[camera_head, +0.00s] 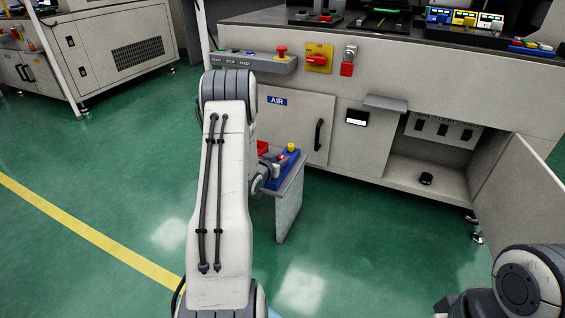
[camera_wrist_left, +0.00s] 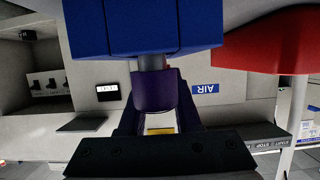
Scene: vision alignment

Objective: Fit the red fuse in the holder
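My left gripper (camera_wrist_left: 157,110) is at the small side bench, with its fingers on either side of a dark purple cylinder (camera_wrist_left: 155,90). The cylinder has a metal end touching or set in a blue block (camera_wrist_left: 145,28); I cannot tell whether the fingers press on it. In the head view the blue block (camera_head: 270,184) is partly behind my left wrist, with a small red piece (camera_head: 283,160) and a yellow-topped piece (camera_head: 291,147) on it. I cannot tell which piece is the red fuse.
A red box (camera_head: 262,148) is beside the blue block; it fills the upper right of the wrist view (camera_wrist_left: 270,45). The bench (camera_head: 290,205) stands before the cabinet. A cabinet door (camera_head: 520,200) hangs open at right, a black object (camera_head: 426,179) inside. A grey ledge (camera_head: 386,103) juts out.

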